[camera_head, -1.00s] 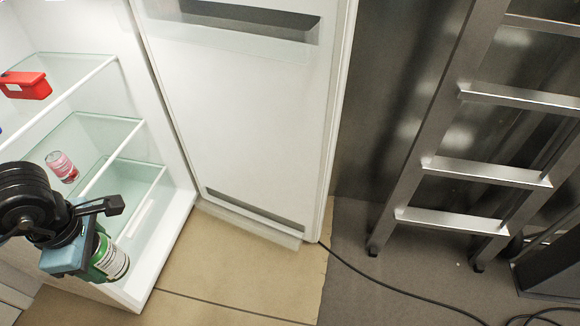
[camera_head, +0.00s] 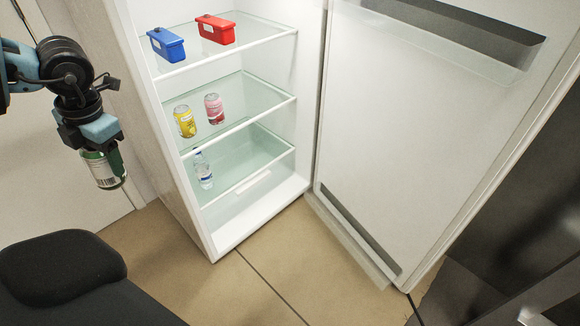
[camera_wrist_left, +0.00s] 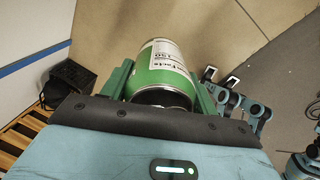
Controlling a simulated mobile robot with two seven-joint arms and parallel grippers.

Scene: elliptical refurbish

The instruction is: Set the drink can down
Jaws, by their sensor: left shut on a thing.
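My left gripper (camera_head: 97,146) is shut on a green drink can (camera_head: 106,172) with a white label. It holds the can in the air, to the left of the open fridge (camera_head: 184,165) and outside it. In the left wrist view the can (camera_wrist_left: 163,72) sits between the two green fingers of the gripper (camera_wrist_left: 160,88). The can hangs below the gripper in the head view, slightly tilted, and its top is hidden by the fingers. My right gripper cannot be made out in the head view.
A bottle (camera_head: 203,171) stands below. Blue (camera_head: 166,45) and red (camera_head: 216,29) boxes are on the upper shelf. The fridge door (camera_head: 410,120) stands open at right. A dark rounded seat or chair (camera_head: 62,268) is at lower left.

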